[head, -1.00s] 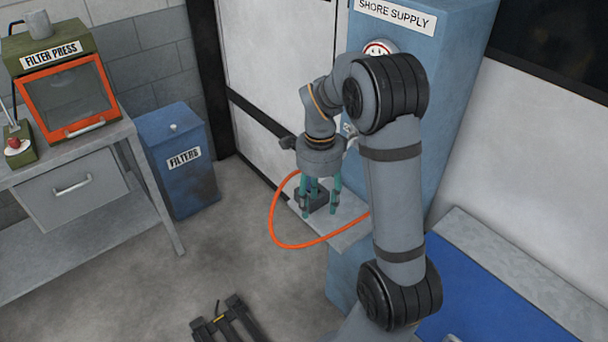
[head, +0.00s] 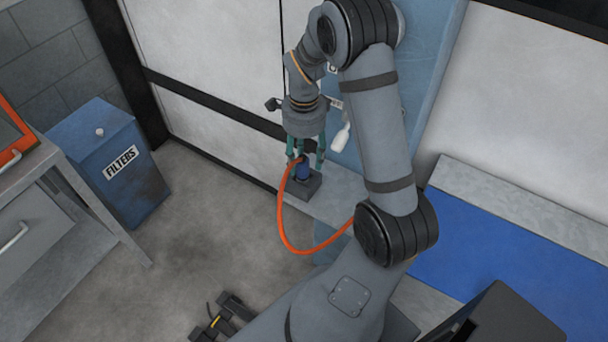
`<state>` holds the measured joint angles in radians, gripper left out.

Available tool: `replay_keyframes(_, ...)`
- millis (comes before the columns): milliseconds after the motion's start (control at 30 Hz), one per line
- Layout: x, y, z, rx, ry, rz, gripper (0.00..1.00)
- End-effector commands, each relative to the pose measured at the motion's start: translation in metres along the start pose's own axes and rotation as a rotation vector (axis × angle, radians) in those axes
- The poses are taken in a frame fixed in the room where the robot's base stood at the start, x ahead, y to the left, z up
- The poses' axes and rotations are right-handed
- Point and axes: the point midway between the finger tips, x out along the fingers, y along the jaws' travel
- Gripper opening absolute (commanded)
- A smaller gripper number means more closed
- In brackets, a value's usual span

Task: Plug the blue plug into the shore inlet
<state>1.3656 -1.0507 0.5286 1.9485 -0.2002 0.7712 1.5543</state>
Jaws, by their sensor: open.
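The blue plug (head: 303,172) stands on a dark grey block (head: 311,188) on a light ledge below the blue cabinet. An orange cable (head: 282,222) loops from the plug towards the cabinet base. My gripper (head: 305,163) points down with its teal fingers apart, just above the plug. The fingertips are near the plug's top, and I cannot tell whether they touch it. I cannot make out the shore inlet; my arm covers much of the cabinet front.
The blue cabinet (head: 428,75) stands behind my arm. A white handle-like part (head: 341,138) is right of my gripper. A blue filters bin (head: 112,165) and a grey workbench (head: 75,195) are at left. A blue-topped bench (head: 500,235) is at right. Floor is clear left of the cable.

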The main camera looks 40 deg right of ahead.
Motion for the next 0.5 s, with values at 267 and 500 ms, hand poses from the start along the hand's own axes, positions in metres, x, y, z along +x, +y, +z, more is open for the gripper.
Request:
replay_keyframes(267, 0.034, 0.000, 0.002, -0.001, 0.001, 0.004, 0.49)
replay_keyframes(500, 0.044, -0.001, 0.002, -0.001, 0.000, 0.001, 0.49)
